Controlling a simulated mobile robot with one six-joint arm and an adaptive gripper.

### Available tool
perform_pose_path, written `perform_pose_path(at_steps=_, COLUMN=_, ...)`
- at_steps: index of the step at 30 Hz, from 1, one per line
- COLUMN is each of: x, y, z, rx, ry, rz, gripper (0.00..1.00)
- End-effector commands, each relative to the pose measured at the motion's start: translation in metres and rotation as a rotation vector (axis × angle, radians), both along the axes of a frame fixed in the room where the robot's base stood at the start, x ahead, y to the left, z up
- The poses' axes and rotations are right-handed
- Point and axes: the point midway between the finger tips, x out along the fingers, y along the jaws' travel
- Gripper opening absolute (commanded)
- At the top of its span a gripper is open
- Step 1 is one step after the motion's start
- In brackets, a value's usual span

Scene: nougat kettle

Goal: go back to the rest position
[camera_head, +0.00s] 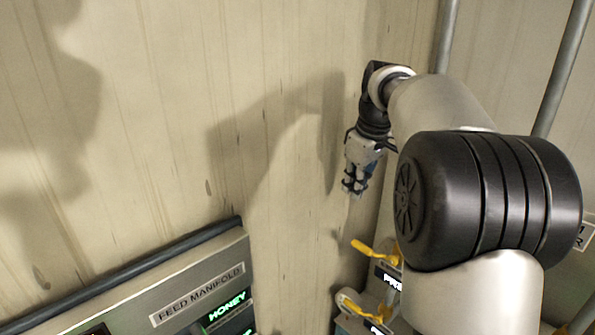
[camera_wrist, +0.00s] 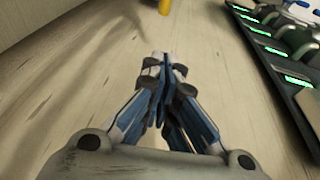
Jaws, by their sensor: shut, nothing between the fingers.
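My gripper (camera_head: 353,187) hangs from my raised arm in front of the pale wooden wall in the head view, with its fingers pointing down. In the wrist view my gripper (camera_wrist: 164,68) has its fingertips together and nothing shows between them. It is apart from everything around it. In the head view the yellow handles are below it, with a visible gap.
A panel labelled FEED MANIFOLD (camera_head: 197,293) with a green HONEY display (camera_head: 227,308) stands at the lower left. Yellow handles (camera_head: 375,252) stick out beside my arm. Grey pipes (camera_head: 563,70) run up the right. The wrist view shows a panel with green displays (camera_wrist: 268,48).

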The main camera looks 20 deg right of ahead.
Motion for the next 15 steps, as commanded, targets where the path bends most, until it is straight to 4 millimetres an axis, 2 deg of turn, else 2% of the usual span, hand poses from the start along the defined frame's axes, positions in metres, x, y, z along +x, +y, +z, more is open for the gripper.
perform_pose_path(at_steps=5, x=-0.004, y=0.007, z=-0.005, rx=0.000, ry=-0.001, rz=-0.004, gripper=0.00)
perform_pose_path(at_steps=8, x=-0.017, y=0.027, z=-0.019, rx=0.003, ry=-0.009, rz=-0.023, gripper=0.00)
perform_pose_path(at_steps=11, x=-0.042, y=0.057, z=-0.044, rx=0.007, ry=-0.020, rz=-0.059, gripper=0.00)
perform_pose_path(at_steps=15, x=-0.087, y=0.103, z=-0.088, rx=0.018, ry=-0.044, rz=-0.122, gripper=0.00)
